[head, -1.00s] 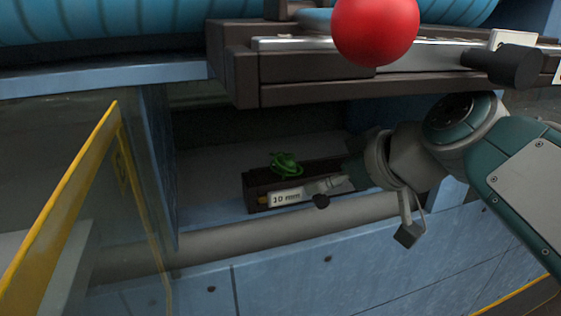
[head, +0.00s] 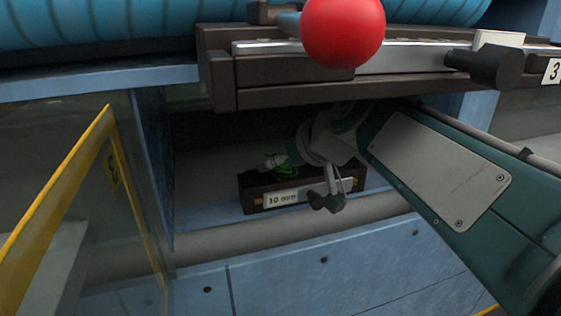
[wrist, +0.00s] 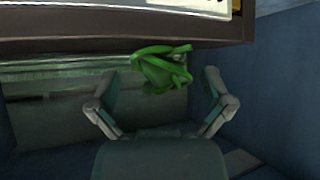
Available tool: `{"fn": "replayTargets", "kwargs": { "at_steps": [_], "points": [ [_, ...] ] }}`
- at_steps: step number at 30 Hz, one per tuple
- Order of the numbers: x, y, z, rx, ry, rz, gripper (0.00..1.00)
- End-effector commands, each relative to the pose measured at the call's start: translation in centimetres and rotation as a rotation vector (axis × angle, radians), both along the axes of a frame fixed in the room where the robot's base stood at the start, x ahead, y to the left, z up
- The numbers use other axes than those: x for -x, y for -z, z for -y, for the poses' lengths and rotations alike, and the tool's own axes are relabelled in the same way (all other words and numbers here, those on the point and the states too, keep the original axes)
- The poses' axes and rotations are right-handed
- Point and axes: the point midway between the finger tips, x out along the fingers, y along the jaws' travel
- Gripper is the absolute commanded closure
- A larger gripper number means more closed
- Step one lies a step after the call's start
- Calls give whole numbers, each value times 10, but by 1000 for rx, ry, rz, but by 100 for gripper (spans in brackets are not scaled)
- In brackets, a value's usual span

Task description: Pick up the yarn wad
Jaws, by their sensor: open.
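The yarn wad is a tangled green bundle. In the wrist view the yarn wad (wrist: 163,70) lies ahead of my gripper, in the gap between the two spread fingers. My gripper (wrist: 160,88) is open, and neither finger visibly touches the yarn. In the head view the yarn wad (head: 287,160) is partly hidden behind my gripper (head: 275,163) and wrist. It sits at a dark brown box (head: 249,197) with a white label on its front, inside the recess. Whether the yarn rests on or in the box is hard to tell.
A dark brown ledge (head: 300,97) with a metal strip overhangs the recess, close above my arm. A red ball (head: 343,30) sits on top. A grey pipe (head: 225,240) runs along the recess front. A yellow-edged clear panel (head: 60,210) stands at left.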

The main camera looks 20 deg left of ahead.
Motion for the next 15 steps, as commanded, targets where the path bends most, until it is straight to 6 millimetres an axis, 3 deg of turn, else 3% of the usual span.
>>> {"fn": "replayTargets", "kwargs": {
  "at_steps": [3,4,6,11,15],
  "points": [
    [0,1,-2,2,0,-1,0],
    [0,1,-3,2,-1,0,4],
    [0,1,-4,3,-1,-1,25],
    [0,1,-4,4,-1,-1,58],
    [0,2,-4,4,-1,-1,63]
  ]
}}
